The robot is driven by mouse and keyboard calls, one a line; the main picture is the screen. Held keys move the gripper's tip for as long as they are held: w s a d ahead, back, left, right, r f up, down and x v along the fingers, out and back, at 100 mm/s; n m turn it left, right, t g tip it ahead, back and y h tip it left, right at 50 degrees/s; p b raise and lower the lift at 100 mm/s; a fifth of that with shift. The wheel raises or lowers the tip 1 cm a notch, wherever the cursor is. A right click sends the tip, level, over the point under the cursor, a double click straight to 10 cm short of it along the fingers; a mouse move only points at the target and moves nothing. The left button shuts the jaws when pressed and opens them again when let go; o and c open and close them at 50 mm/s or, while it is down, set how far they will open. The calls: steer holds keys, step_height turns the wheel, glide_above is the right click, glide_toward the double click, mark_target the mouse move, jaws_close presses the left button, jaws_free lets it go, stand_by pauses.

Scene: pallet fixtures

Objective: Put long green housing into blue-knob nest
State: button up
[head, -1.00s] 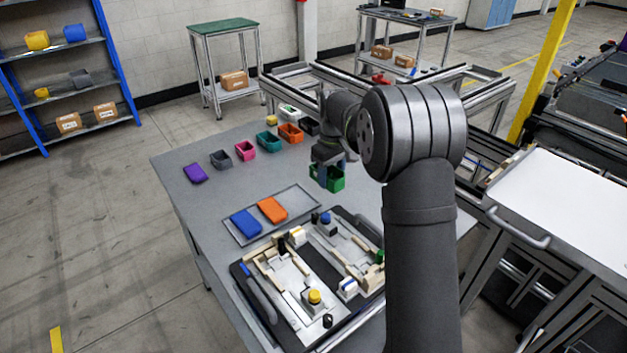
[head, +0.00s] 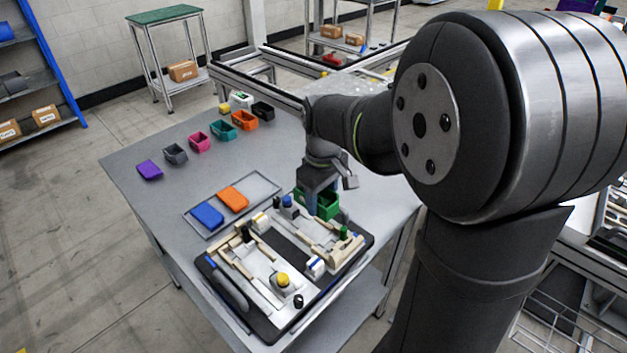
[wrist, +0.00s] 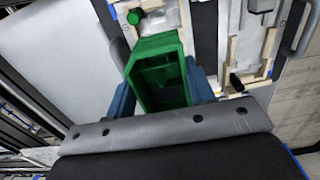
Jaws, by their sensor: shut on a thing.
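My gripper (head: 319,188) is shut on the long green housing (head: 327,206), an open-topped box. In the wrist view, the blue-grey fingers of my gripper (wrist: 162,88) clasp the housing (wrist: 160,72) from both sides. It hangs at the back right edge of the fixture pallet; its exact height is unclear. The blue knob (head: 287,201) stands just left of my gripper. The blue-knob nest (head: 308,226) is the back nest, with pale rails and a green knob (head: 344,233); part of it is hidden. The green knob shows in the wrist view (wrist: 135,16).
The front nest carries a yellow knob (head: 282,280). A tray (head: 262,186) left of the pallet holds a blue (head: 207,214) and an orange block (head: 232,197). Several coloured housings, including a pink one (head: 199,142), line the table's back.

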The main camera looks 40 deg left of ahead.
steer(key=shift+s+d+f, duration=0.15)
steer(key=shift+d+f, duration=0.15)
steer(key=shift+d, duration=0.05)
steer(key=shift+f, duration=3.55)
steer(key=shift+f, duration=0.3)
steer(key=shift+f, duration=0.35)
steer(key=o, duration=1.1)
steer(key=shift+f, duration=0.1)
step_height(320, 180, up, 18)
steer(key=shift+f, duration=0.25)
steer(key=shift+f, duration=0.15)
